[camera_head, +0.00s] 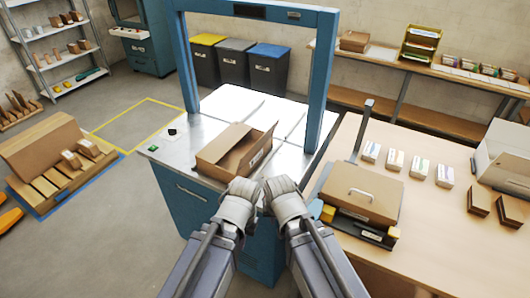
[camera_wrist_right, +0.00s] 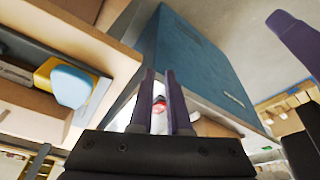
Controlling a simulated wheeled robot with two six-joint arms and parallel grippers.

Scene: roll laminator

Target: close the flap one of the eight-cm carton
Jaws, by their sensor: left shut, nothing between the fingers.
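The brown carton (camera_head: 212,170) stands open on the white top of the blue machine in the head view. Flaps stand up or lean outward around its opening; its inside shows from above. My left gripper (camera_head: 244,186) is at the carton's near side, pointing away from me. It is shut with nothing in it. My right gripper (camera_head: 280,184) is close beside it, at the carton's near right corner. In the right wrist view its two dark fingers (camera_wrist_right: 161,90) stand close together with a narrow gap. The gripper bodies hide part of the near side; contact with the carton cannot be told.
A blue frame (camera_head: 186,65) arches over the machine top. A wooden table (camera_head: 365,130) on the right holds a brown box with a handle (camera_head: 362,190) and several small white boxes. A tray of cartons (camera_head: 60,165) stands at left. The white top behind the carton is clear.

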